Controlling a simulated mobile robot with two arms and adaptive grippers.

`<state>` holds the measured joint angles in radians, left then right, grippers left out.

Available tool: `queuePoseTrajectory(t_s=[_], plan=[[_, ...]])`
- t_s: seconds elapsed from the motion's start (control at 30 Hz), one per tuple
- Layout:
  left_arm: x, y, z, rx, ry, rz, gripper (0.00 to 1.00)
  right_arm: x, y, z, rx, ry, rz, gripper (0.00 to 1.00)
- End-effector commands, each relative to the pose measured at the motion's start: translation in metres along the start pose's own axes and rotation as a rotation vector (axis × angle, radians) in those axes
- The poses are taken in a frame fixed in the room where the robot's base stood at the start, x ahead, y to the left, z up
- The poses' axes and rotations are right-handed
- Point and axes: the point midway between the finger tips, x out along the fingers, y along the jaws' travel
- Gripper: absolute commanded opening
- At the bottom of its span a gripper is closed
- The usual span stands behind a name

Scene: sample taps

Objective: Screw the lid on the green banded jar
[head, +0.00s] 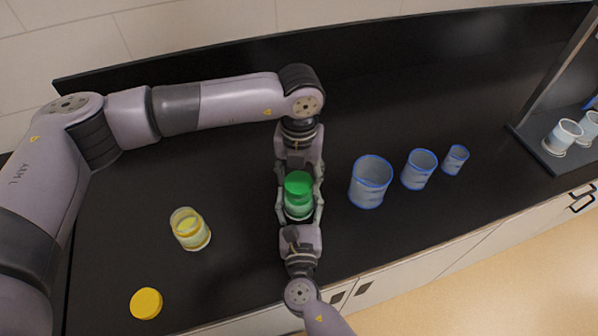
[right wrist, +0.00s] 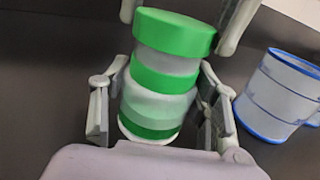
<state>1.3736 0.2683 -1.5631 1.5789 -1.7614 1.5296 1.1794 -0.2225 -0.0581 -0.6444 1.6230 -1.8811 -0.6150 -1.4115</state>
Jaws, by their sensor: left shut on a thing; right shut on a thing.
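The green banded jar (head: 298,210) stands upright over the counter, clear with green bands and pale contents. The green lid (head: 298,181) is at its top. In the right wrist view the lid (right wrist: 175,33) sits above a clear upper section of the jar (right wrist: 158,105), roughly in line with it; I cannot tell whether it is seated on the thread. My left gripper (head: 299,180) reaches in from the back, shut on the lid, its fingertips either side. My right gripper (head: 300,211) comes from the front, shut around the jar body, fingers on both sides.
An open yellow-banded jar (head: 191,230) and a yellow lid (head: 146,303) are on the black counter (head: 240,270) to the left. Three blue-rimmed beakers stand to the right, the largest (head: 370,183) closest to my grippers. A rack (head: 560,150) with white cups is far right.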

Motion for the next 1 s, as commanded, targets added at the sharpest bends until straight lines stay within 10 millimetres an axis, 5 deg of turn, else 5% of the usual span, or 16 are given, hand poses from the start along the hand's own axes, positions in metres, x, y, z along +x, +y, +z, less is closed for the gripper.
queuePoseTrajectory(t_s=[1.0], plan=[[0.012, 0.0, 0.0, 0.001, 0.0, 0.0, 0.41, 0.0, 0.0, -0.001, 0.001, 0.001, 0.0, 0.05]])
